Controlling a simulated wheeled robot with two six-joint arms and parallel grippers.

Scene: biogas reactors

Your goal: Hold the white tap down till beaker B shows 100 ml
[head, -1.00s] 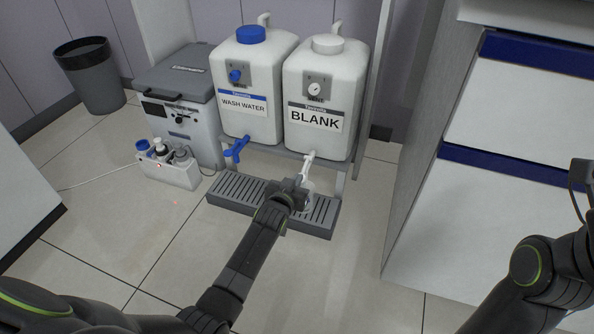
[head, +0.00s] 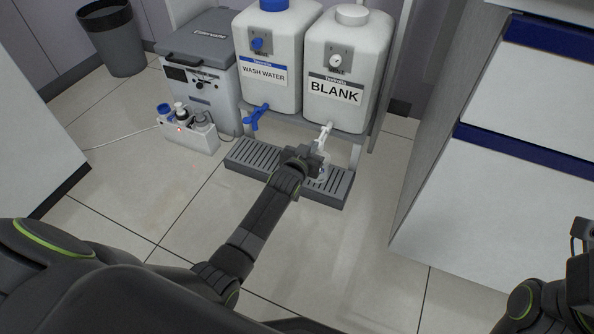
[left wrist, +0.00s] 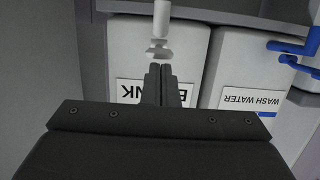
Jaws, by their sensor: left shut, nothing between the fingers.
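The white tap (head: 325,136) sits under the white BLANK tank (head: 347,70) and also shows at the top of the left wrist view (left wrist: 159,25). My left gripper (head: 314,160) is shut and empty, close by the tap; its closed fingers (left wrist: 160,84) point at the tap's white end in the wrist view. I cannot tell whether they touch it. A small clear vessel, perhaps beaker B (head: 322,174), shows partly beside the gripper on the grey drip tray (head: 247,153). Its marks and liquid level cannot be read. Only part of my right arm shows, at the right edge.
The WASH WATER tank (head: 268,88) with its blue tap (head: 255,118) stands left of the BLANK tank. A grey box (head: 195,70), a small bottle rack (head: 190,135) and a bin (head: 111,38) stand further left. A white cabinet (head: 510,170) is at right.

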